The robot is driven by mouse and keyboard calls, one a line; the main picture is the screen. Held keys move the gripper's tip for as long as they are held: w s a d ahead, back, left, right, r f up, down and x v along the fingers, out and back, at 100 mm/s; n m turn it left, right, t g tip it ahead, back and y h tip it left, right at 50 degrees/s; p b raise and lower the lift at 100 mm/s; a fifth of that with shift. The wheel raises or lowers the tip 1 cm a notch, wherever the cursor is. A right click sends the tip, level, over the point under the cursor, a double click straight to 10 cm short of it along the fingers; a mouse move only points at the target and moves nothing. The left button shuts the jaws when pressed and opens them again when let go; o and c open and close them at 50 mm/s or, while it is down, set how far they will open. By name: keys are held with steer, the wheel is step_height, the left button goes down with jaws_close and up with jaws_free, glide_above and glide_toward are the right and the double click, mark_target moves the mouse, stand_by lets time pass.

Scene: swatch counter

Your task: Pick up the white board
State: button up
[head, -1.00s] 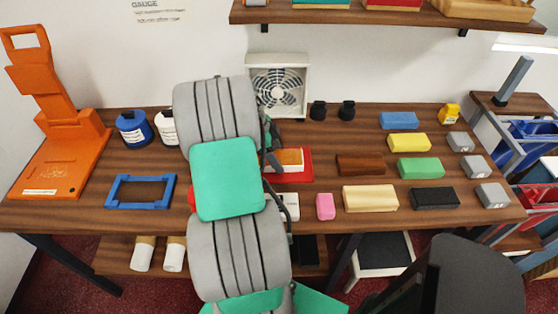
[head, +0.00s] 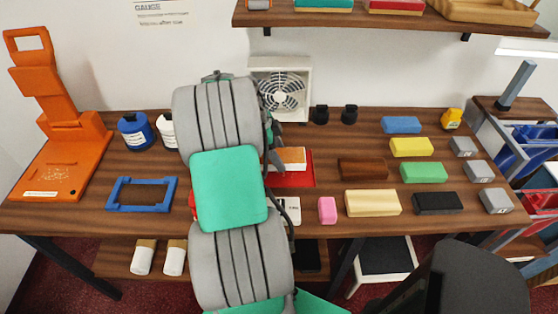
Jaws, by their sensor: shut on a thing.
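A white board (head: 290,167) with an orange upper face shows just right of my arm in the head view. It is over a red tray or pad (head: 306,176); I cannot tell whether it touches it. My gripper (head: 276,158) is at the board's left end and is shut on it. My arm hides most of the gripper and the board's left part.
A white item with dark marks (head: 293,211) is partly hidden behind my arm. A pink block (head: 327,210), a brown block (head: 363,168) and a cream block (head: 373,203) stand to the right. A white fan (head: 281,88) stands behind. A blue frame (head: 142,194) lies left.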

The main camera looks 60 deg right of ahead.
steer(key=s+a+r+b, duration=0.1)
steer(key=s+a+r, duration=0.5)
steer(key=a+r, duration=0.4)
steer(key=shift+s+a+r+b, duration=0.3)
steer(key=shift+a+b, duration=0.05)
steer(key=shift+a, duration=0.85)
